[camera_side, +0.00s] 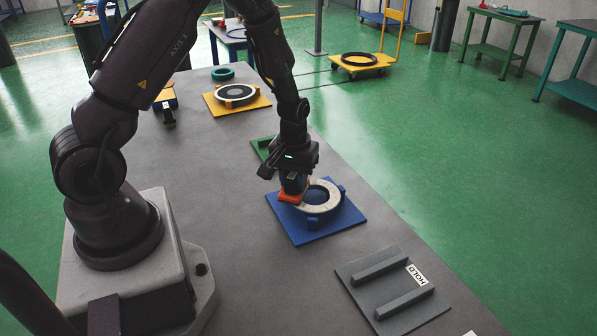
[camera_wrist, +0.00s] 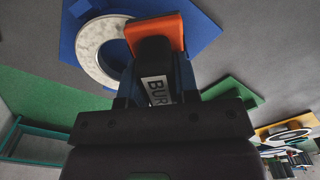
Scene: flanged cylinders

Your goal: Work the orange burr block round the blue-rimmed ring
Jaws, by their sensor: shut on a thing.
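The orange burr block (camera_side: 291,196) is in my gripper (camera_side: 294,186), which is shut on it and points down over the blue plate (camera_side: 308,236). A pale stone-like ring (camera_side: 326,205) lies on that plate between blue posts. The block is at the ring's left edge in the side view; whether it touches the ring I cannot tell. In the wrist view the orange block (camera_wrist: 155,32) overlaps the ring's right part, and the pale ring (camera_wrist: 90,45) shows on the blue plate (camera_wrist: 68,42). A label reading "BUR" (camera_wrist: 157,90) shows between the fingers.
A grey plate marked HOLD (camera_side: 365,295) with two bars lies at the front right. A green plate (camera_side: 258,148) is partly hidden behind my gripper. A yellow plate with a black-and-white disc (camera_side: 237,94) and a green ring (camera_side: 222,74) sit farther back. The table's right edge is near the blue plate.

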